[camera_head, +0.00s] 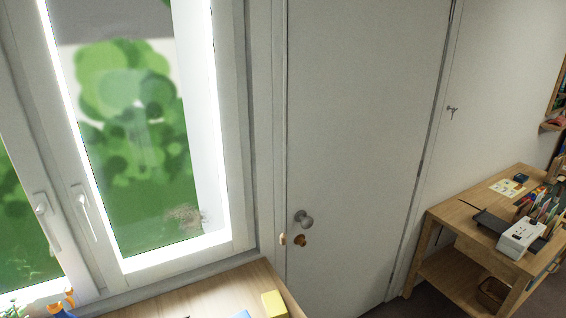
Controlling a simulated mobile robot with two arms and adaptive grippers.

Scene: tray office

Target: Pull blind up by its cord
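No blind and no pull cord can be made out for certain. The window (222,130) at the left shows its glass uncovered, with green foliage outside and a plain grey band at the top of the pane. I cannot tell whether that band is outside scenery or part of a blind. A small cream piece (283,239) and a brown knob-like piece (300,240) sit just below the door knob; I cannot tell what they belong to. Neither of my grippers is in view.
A closed white door (360,130) with a metal knob (303,218) stands right of the window. A wooden tabletop (215,295) with a yellow block (274,304) lies below the window. A wooden desk (455,222) holding a white device (520,237) stands at the right.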

